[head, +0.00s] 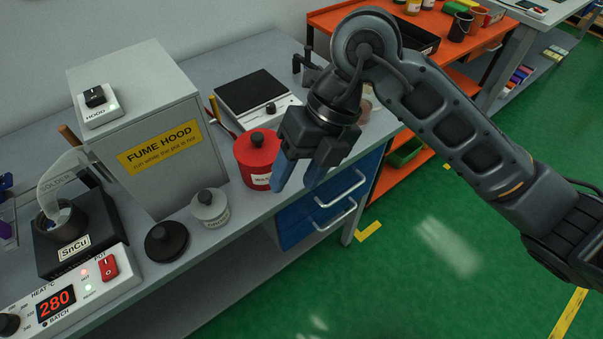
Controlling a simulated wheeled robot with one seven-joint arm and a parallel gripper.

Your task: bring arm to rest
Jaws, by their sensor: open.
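My gripper (297,180) is at the end of my raised arm, in the middle of the head view. Its two blue-tipped fingers point down and are apart, with nothing seen between them. It hangs in front of the bench's front edge, just right of a red lidded pot (257,158) and above the blue drawers (322,205). The left finger overlaps the pot's right side in the picture; I cannot tell whether they touch. My arm reaches in from the right and hides part of the bench behind it.
An orange bench (340,18) stands behind. Green floor (420,290) is clear at right.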

